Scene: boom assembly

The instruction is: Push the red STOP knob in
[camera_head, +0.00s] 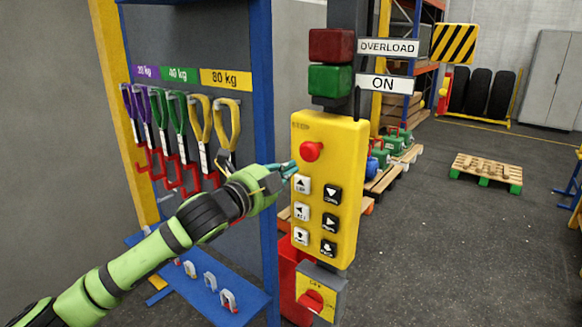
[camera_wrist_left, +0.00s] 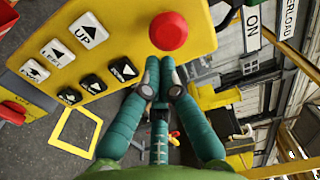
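The red STOP knob (camera_head: 311,151) is a round button near the top of the yellow control box (camera_head: 347,141), and it stands out from the face. It also shows at the top of the left wrist view (camera_wrist_left: 168,31). My left gripper (camera_head: 291,168) is just left of and slightly below the knob in the head view. In the left wrist view its teal fingers (camera_wrist_left: 159,76) converge, with the tips nearly together just below the knob and nothing between them. A small gap seems to separate tips and knob. My right gripper is not in view.
Black and white arrow buttons (camera_head: 330,194) sit below the knob. A lower yellow box (camera_head: 317,291) has a red switch. Red and green lamps (camera_head: 330,80) are above. A blue post (camera_head: 263,130) and hanging hooks (camera_head: 187,140) stand left.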

